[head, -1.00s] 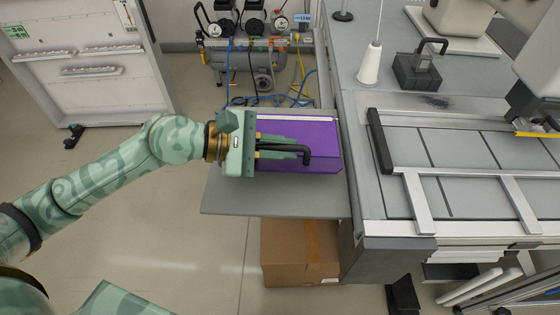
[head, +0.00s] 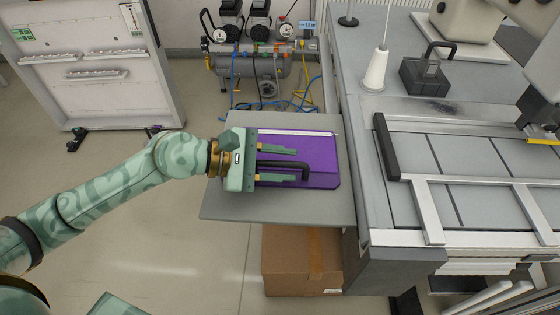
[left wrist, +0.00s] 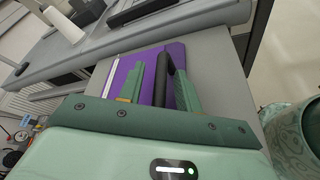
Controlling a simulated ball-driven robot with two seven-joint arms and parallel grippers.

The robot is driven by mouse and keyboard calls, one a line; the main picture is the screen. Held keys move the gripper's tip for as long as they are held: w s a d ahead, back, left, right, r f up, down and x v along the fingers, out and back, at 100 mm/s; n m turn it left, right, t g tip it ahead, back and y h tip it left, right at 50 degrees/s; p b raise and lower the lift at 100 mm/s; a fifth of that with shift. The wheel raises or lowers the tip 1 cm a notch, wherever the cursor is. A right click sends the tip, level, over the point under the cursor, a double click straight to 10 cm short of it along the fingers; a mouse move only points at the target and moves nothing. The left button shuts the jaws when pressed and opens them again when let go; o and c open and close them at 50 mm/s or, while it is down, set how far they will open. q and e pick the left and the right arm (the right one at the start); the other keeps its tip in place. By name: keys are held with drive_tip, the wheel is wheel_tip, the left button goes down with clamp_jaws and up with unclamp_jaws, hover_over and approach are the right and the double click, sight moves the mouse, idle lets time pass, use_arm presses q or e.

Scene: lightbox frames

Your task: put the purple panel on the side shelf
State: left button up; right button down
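The purple panel (head: 322,152) lies flat on the grey side shelf (head: 240,208), with bare shelf showing around it. It has a pale strip along its far edge and a black bar handle (head: 306,171). My left gripper (head: 297,164) is over the panel from the left, its two green fingers spread apart. In the left wrist view, the handle (left wrist: 165,82) runs between the open fingers (left wrist: 172,85), and the panel (left wrist: 122,72) is under them. Whether a finger touches the handle, I cannot tell. My right gripper is not in view.
The grey worktable (head: 358,75) adjoins the shelf on the right, with a metal frame (head: 425,205), a white thread cone (head: 375,70) and a dark block (head: 425,75). A cardboard box (head: 300,262) is under the shelf. A compressor (head: 250,65) stands behind.

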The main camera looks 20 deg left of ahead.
use_arm(q)
drive_tip(key=shift+r, duration=0.15)
drive_tip(key=v, duration=1.2)
